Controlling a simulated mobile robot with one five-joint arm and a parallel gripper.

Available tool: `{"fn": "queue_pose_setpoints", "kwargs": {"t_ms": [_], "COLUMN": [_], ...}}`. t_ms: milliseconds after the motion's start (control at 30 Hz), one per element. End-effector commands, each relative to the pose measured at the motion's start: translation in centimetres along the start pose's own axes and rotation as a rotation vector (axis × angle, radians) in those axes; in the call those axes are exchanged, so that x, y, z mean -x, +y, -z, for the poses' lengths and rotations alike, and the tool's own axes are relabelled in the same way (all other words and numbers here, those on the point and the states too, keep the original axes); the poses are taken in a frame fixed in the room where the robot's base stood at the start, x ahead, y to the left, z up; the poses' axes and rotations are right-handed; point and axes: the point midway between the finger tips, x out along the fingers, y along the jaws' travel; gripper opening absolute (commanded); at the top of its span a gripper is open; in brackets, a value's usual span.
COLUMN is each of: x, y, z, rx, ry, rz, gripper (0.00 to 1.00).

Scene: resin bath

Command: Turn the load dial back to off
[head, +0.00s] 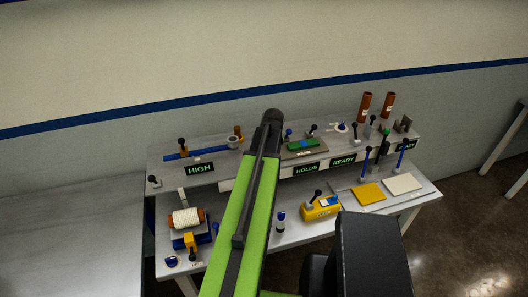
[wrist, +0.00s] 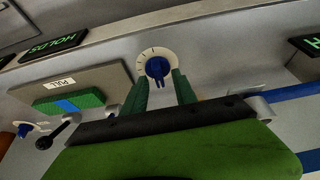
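The load dial (wrist: 158,67) is a blue knob on a round white plate with dark marks around its rim. It shows near the top middle of the wrist view, with the knob's narrow end pointing down in the picture. My gripper (wrist: 161,82) has two green fingers standing apart, one on each side below the knob. The fingertips overlap the lower edge of the dial plate, and the gap between them looks empty. I cannot tell whether they touch the dial. In the head view my arm hides the dial and the fingers.
A plate with a green block (wrist: 70,103) and a "PULL" label lies left of the dial in the wrist view, near a black lever (wrist: 58,131) and another blue knob (wrist: 25,129). A blue bar (wrist: 298,90) is at right. A yellow box (head: 320,209) stands on the lower bench.

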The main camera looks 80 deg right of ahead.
Motion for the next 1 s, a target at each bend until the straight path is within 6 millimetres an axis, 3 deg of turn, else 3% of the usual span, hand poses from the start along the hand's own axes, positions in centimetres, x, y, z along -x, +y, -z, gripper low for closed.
{"fn": "queue_pose_setpoints", "kwargs": {"t_ms": [600, 767, 1000], "x": [14.8, 16.5, 16.4], "y": [-0.2, -0.2, -0.2], "z": [0.4, 0.2, 0.1], "rx": [-0.001, 0.0, 0.0], "ry": [0.0, 0.0, -0.001], "rz": [0.002, 0.003, 0.002], "gripper": [0.34, 0.34, 0.34]}}
